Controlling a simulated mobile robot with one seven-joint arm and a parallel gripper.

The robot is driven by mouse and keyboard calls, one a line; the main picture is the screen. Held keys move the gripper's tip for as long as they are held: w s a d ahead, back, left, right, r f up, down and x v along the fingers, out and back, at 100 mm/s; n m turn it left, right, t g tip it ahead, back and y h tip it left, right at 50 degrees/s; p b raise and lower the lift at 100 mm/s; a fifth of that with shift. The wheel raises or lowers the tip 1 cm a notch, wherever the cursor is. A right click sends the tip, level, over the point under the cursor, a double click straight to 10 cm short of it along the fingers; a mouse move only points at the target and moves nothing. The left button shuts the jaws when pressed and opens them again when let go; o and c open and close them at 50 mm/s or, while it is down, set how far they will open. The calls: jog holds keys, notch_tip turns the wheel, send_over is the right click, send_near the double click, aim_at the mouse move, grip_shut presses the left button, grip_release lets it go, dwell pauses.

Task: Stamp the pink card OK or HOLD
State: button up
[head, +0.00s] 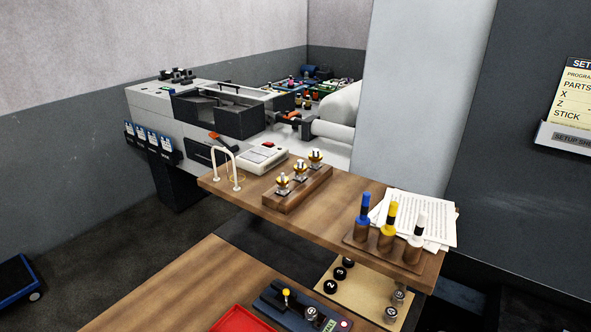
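I cannot make out a pink card in the head view. No stamp can be told for sure by its lettering. A wooden block (291,203) on the upper wooden shelf (330,221) holds three upright pieces with yellow and dark parts, too small to identify. My gripper is not in view.
A white wire loop (237,168) and a white box (263,157) are at the shelf's left. Below are a tan board (350,304) with knobs, a dark blue control box (270,300) and a red tray (240,320).

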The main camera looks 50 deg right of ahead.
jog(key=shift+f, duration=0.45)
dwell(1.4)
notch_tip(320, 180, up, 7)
jog(key=p, duration=0.7)
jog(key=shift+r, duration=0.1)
